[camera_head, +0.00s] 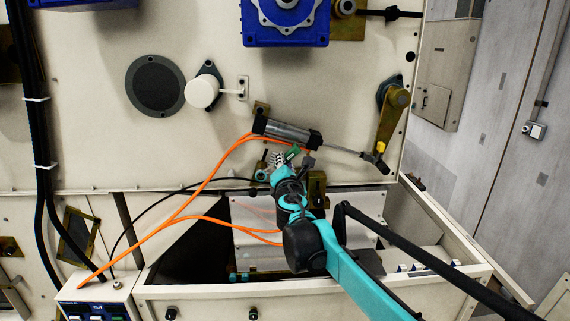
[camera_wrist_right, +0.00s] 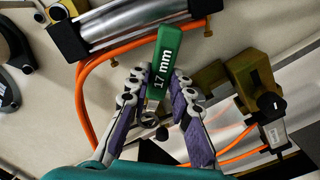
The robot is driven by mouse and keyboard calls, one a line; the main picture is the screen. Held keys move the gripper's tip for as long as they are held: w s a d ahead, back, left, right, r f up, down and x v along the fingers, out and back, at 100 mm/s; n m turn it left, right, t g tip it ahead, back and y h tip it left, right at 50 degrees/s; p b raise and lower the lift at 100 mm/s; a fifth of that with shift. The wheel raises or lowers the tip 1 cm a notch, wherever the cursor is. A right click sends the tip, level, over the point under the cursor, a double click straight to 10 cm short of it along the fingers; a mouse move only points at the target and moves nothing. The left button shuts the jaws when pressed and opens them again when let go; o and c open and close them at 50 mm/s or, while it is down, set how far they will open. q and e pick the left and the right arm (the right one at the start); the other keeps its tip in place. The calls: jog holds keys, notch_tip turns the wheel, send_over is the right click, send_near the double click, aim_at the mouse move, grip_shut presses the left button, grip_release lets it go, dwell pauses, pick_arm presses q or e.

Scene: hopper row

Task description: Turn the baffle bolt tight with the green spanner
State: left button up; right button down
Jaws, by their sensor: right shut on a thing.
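The green spanner (camera_wrist_right: 175,43), marked "17 mm", is between the fingers of my right gripper (camera_wrist_right: 160,98) in the wrist view. Those fingers are shut on it, and a shiny metal part shows low between them. In the head view my right gripper (camera_head: 283,163) is just below the pneumatic cylinder (camera_head: 287,132), in front of the machine panel. A small piece of the green spanner (camera_head: 292,152) shows there at the fingertips. I cannot pick out the baffle bolt for certain. My left gripper is not in view.
A brass block (camera_head: 317,187) stands close to the right of my gripper; it also shows in the wrist view (camera_wrist_right: 233,80). Orange hoses (camera_head: 205,183) run close by on the left. A brass lever (camera_head: 391,118) is at the cylinder's rod end. An open bin (camera_head: 200,292) lies below.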

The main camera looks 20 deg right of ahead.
jog(key=shift+w, duration=0.3)
jog(key=shift+w, duration=0.2)
dwell(0.3)
jog(key=shift+d+r, duration=0.1)
jog(key=shift+d, duration=0.15)
dwell(0.5)
jog(key=shift+w+d, duration=0.1)
dwell(0.5)
dwell(0.5)
